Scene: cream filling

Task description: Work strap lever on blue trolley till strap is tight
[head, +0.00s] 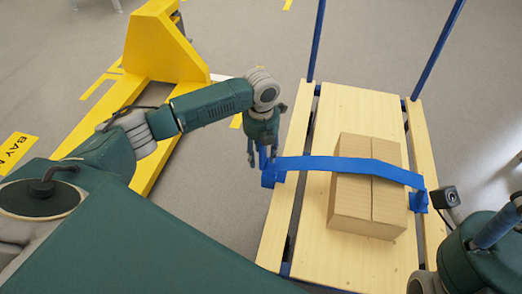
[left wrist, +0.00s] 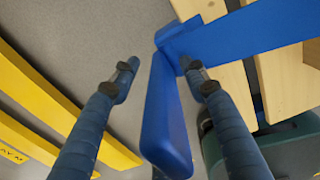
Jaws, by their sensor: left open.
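The blue trolley (head: 311,112) has a pale wooden deck with blue posts. A blue strap (head: 330,164) runs across its deck and over a cardboard box (head: 350,205); the strap also shows in the left wrist view (left wrist: 245,35). The blue strap lever (left wrist: 166,120) is at the strap's left end, on the deck's left edge. My left gripper (head: 260,162) is open there, pointing down. In the left wrist view its fingers (left wrist: 160,75) stand on either side of the lever, with a gap on the left. My right gripper (head: 495,228) is partly visible at the lower right; its jaws are unclear.
A yellow pallet truck (head: 160,45) stands to the left of the trolley, with its forks under my left arm in the picture. Yellow floor markings (head: 18,148) lie at the far left. Grey floor is clear behind and between the two.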

